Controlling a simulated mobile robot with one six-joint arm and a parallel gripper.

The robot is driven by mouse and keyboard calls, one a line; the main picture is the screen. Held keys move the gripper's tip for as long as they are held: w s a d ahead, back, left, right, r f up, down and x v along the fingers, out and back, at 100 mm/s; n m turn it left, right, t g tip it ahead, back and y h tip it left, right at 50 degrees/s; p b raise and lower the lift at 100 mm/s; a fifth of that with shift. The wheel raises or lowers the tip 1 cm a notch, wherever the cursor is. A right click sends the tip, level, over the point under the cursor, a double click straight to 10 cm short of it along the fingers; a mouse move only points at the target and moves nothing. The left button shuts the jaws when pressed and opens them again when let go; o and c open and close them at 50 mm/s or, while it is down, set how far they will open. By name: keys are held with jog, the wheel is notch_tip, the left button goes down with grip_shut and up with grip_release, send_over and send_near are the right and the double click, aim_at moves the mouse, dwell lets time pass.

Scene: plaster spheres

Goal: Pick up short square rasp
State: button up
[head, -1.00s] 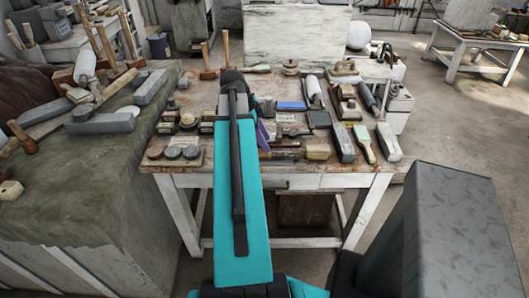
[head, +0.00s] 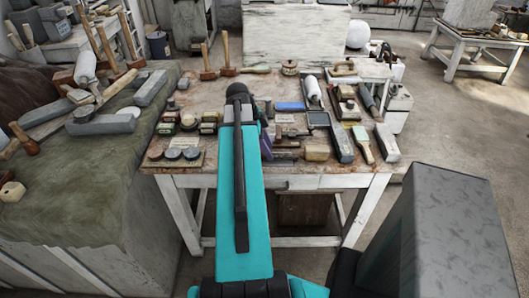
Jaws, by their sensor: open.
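Several slim dark tools, rasp-like (head: 290,133), lie in the middle of the workbench just right of my arm. I cannot tell which of them is the short square rasp; it may be partly hidden. My teal arm reaches over the bench from the front. Only a dark and purple part of my gripper (head: 266,146) shows past the arm's right edge, low over the bench, near the slim tools. Its fingertips are largely hidden, and nothing is seen held in it.
The workbench (head: 225,180) is crowded. A cloth-covered bench (head: 75,190) stands left.

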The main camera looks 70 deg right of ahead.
jog(key=shift+x, duration=1)
grip_shut()
